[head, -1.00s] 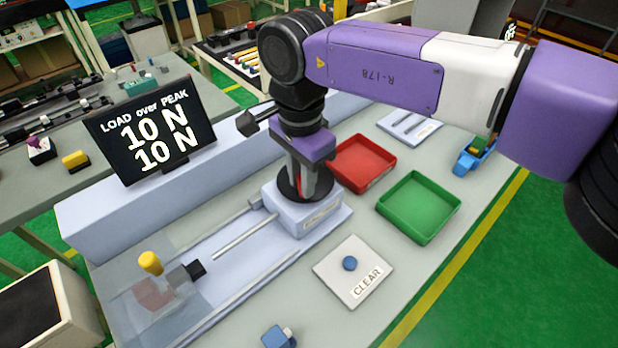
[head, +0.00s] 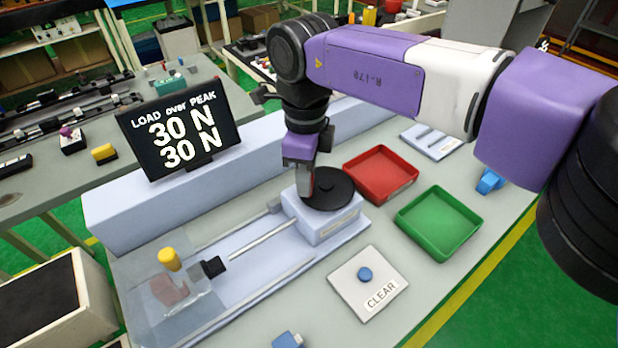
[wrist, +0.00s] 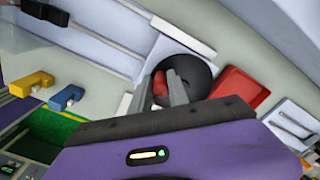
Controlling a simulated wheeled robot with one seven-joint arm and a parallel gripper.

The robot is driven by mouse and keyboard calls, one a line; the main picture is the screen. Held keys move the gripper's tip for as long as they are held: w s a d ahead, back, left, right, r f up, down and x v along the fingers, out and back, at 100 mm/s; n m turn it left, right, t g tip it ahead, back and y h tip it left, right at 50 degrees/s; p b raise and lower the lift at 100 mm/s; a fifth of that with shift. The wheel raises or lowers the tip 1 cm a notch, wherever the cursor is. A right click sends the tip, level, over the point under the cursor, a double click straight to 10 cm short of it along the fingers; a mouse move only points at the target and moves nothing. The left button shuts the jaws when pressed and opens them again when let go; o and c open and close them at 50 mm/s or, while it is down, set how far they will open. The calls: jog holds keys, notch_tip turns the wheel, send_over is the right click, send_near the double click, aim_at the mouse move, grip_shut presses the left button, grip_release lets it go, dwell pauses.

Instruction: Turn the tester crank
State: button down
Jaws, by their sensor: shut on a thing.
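The tester crank is a black disc (head: 335,188) on top of a pale block (head: 318,226), with a red knob standing near its edge. In the wrist view the disc (wrist: 187,82) and the red knob (wrist: 160,88) show between my fingers. My gripper (head: 306,192) points down over the left side of the disc and is shut on the red knob; it also shows in the wrist view (wrist: 166,88). The tester display (head: 180,135) reads load 30 N and peak 30 N. A rod (head: 262,242) runs from the block toward a black piece (head: 214,267) at a clear guard.
A red tray (head: 381,174) and a green tray (head: 439,222) stand right of the tester. A CLEAR plate with a blue button (head: 365,274) lies in front. A yellow knob (head: 169,259) stands at the left end. A blue clip (head: 287,340) lies near the front edge.

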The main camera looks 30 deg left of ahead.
jog(key=shift+w+a+r+m, duration=0.15)
jog(key=shift+a+m, duration=0.05)
jog(key=shift+m, duration=0.3)
jog(key=c, duration=1.3)
grip_release()
jog(key=shift+o, duration=0.2)
jog(key=shift+r+b, duration=0.5)
jog(key=shift+r, duration=3.35)
